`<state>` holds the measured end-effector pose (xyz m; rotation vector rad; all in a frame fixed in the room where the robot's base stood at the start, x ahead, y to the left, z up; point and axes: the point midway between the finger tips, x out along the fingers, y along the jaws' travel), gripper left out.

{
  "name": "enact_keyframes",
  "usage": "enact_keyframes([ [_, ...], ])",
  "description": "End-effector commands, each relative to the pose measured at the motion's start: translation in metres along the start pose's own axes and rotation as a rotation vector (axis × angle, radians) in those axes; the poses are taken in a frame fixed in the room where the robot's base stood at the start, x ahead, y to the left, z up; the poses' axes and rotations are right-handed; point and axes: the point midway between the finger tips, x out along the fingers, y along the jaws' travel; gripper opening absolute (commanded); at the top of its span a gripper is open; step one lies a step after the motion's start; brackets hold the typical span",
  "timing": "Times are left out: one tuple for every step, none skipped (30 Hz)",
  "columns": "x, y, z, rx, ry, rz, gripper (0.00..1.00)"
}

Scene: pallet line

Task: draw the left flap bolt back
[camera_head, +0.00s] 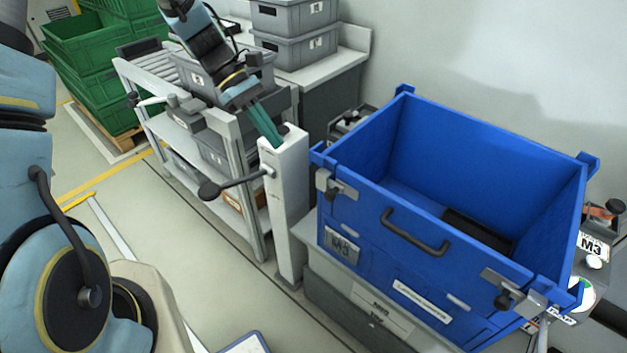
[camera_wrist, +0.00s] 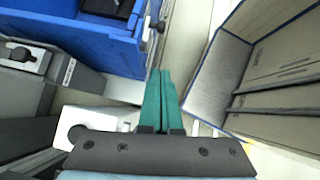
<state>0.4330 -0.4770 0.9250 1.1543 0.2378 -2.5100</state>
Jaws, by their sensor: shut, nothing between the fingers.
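A blue crate (camera_head: 365,215) with a front flap (camera_head: 400,262) stands at the right in the head view. The left flap bolt (camera_head: 335,187), a grey plate with a dark knob, is at the flap's upper left corner. A similar right bolt (camera_head: 508,293) is at the other end. My gripper (camera_head: 277,144) has green fingers pressed together and empty. It points down, left of the crate and apart from the left bolt. In the wrist view the shut fingers (camera_wrist: 163,75) point towards the crate side, with the crate (camera_wrist: 90,35) at upper left and a small dark knob (camera_wrist: 160,26) at its edge.
A pale post (camera_head: 287,215) with a black-knobbed lever (camera_head: 209,190) stands beside the crate, close to my fingertips; contact cannot be told. A roller rack (camera_head: 160,70) with grey bins is behind at left. Green crates (camera_head: 85,60) stand further back.

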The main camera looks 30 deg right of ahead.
Motion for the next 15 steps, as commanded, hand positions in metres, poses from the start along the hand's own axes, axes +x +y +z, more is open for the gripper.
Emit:
enact_keyframes([
  [0.004,0.000,0.001,0.000,-0.002,-0.003,0.00],
  [0.007,-0.001,0.002,0.000,-0.003,-0.003,0.00],
  [0.012,-0.001,0.002,0.000,-0.003,-0.004,0.00],
  [0.016,-0.001,0.002,0.000,-0.004,-0.004,0.00],
  [0.021,-0.001,0.002,0.000,-0.005,-0.005,0.00],
  [0.028,-0.001,0.002,0.000,-0.004,-0.005,0.00],
  [0.034,-0.001,0.002,0.000,-0.004,-0.005,0.00],
  [0.041,-0.002,0.002,-0.001,-0.005,-0.006,0.00],
  [0.049,-0.002,0.003,-0.001,-0.004,-0.006,0.00],
  [0.056,-0.002,0.003,-0.001,-0.005,-0.006,0.00],
  [0.062,-0.001,0.003,0.000,-0.004,-0.005,0.00],
  [0.070,-0.002,0.003,0.000,-0.004,-0.006,0.00],
  [0.076,-0.002,0.003,0.000,-0.004,-0.006,0.00],
  [0.082,-0.002,0.003,-0.001,-0.004,-0.005,0.00],
  [0.090,-0.002,0.002,-0.001,-0.004,-0.005,0.00],
])
